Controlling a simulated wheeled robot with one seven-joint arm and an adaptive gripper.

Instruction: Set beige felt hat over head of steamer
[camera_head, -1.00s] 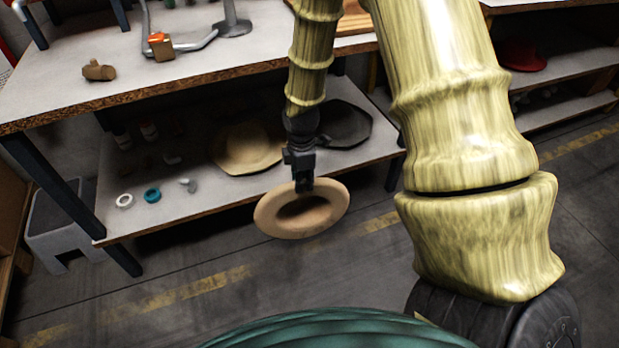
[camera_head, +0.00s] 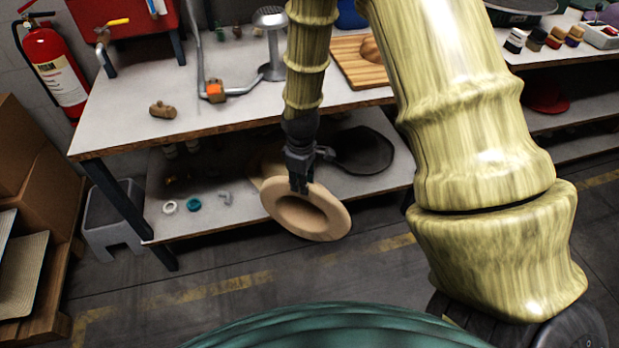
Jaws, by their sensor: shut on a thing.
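My gripper (camera_head: 300,187) is shut on the brim of the beige felt hat (camera_head: 330,204). The hat hangs in front of the workbench's lower shelf, tilted, with the hollow of its crown facing me. The steamer (camera_head: 271,45) stands upright on the workbench top, behind and above the hat and just left of my arm. It has a grey round head with a perforated top, on a thin post with a round base. Nothing sits on its head.
The workbench top (camera_head: 140,125) also holds an orange valve on a pipe (camera_head: 215,91), a small brown object (camera_head: 162,110) and a wooden board (camera_head: 350,66). A dark hat shape (camera_head: 362,150) lies on the lower shelf. A fire extinguisher (camera_head: 57,70) is at the far left.

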